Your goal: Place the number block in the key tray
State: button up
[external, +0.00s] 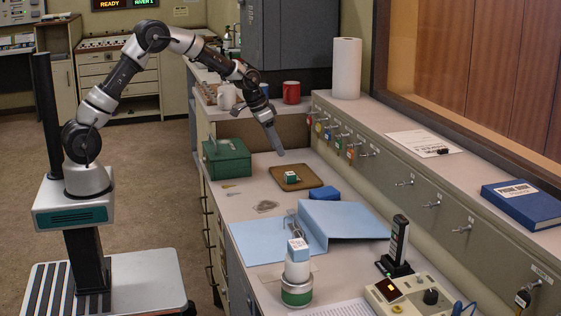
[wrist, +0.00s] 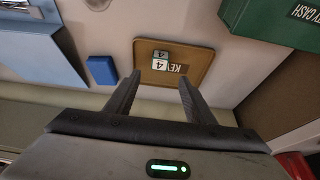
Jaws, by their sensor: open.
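The brown key tray (external: 312,184) lies on the counter; in the wrist view the tray (wrist: 202,62) carries a "KEY" label. A small number block (external: 291,176) with white and green faces sits in the tray. In the wrist view the block (wrist: 160,60) shows a 4 on two faces and is beside the label. My gripper (external: 279,154) is above the tray, apart from the block. In the wrist view my gripper (wrist: 160,84) has its fingers spread and nothing between them.
A green cash box (external: 227,160) stands left of the tray and a small blue box (external: 325,193) right of it. An open blue folder (external: 342,219) lies nearer the front. A white block (external: 298,249) tops a white-and-green cylinder (external: 297,288). Mugs stand behind.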

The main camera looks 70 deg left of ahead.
jog(key=s+d+r, duration=0.4)
jog(key=s+r, duration=0.4)
jog(key=s+d+r, duration=0.5)
jog(key=s+r, duration=0.3)
jog(key=s+d, duration=0.2)
jog(key=s, duration=0.9)
jog(key=s+d+t, duration=0.1)
jog(key=s+d, duration=0.1)
jog(key=s, duration=0.8)
jog(key=shift+s+r, duration=0.4)
notch_tip(320, 180, up, 18)
jog(key=p, duration=1.8)
